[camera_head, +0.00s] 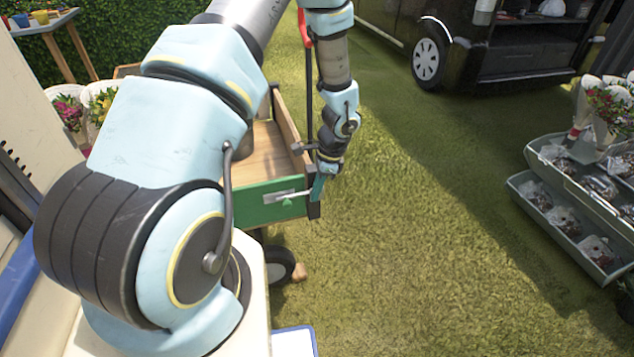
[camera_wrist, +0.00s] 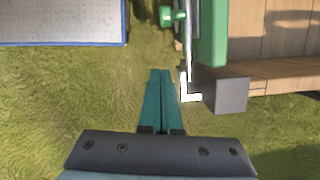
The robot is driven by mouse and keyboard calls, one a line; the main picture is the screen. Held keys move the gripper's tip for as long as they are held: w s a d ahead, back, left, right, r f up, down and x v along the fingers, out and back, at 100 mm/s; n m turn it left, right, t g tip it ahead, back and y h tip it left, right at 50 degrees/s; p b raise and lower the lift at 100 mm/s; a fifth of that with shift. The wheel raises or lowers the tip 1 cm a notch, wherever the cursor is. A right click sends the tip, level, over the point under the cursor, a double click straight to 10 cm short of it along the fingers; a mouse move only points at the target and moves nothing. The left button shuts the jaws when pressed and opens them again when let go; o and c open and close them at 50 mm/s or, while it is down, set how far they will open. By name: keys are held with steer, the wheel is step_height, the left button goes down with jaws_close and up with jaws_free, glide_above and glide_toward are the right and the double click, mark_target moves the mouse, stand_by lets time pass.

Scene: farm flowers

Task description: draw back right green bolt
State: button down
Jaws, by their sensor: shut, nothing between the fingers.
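The cart's green end board (camera_head: 250,203) carries a pale metal bolt with a green knob (camera_head: 288,203) near its right corner. In the wrist view the bolt (camera_wrist: 187,50) lies along the green board (camera_wrist: 212,35), with its round green knob (camera_wrist: 172,16) sticking out to the left. A white bent piece (camera_wrist: 191,92) sits at the bolt's end beside the dark corner block (camera_wrist: 225,92). My gripper (camera_head: 318,190) is at the cart's right corner. In the wrist view its teal fingers (camera_wrist: 160,72) are together and empty, just left of the bent piece, not touching the knob.
The wooden cart bed (camera_head: 268,145) has a side wall beside my forearm. A white-topped blue-edged panel (camera_wrist: 60,22) lies to the left in the wrist view. Open grass (camera_head: 420,230) lies right of the cart; grey flower crates (camera_head: 572,220) stand at far right.

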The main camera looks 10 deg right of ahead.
mark_target(285, 204)
steer(key=a+f, duration=0.1)
steer(key=a+f+p, duration=0.1)
steer(key=a, duration=0.1)
steer(key=a+f+p, duration=0.1)
steer(key=shift+w+a, duration=0.1)
steer(key=shift+a, duration=0.3)
steer(key=shift+a, duration=0.15)
steer(key=a, duration=0.2)
steer(key=a+b, duration=0.1)
steer(key=shift+s+a, duration=0.25)
steer(key=shift+a, duration=0.1)
steer(key=shift+d, duration=0.1)
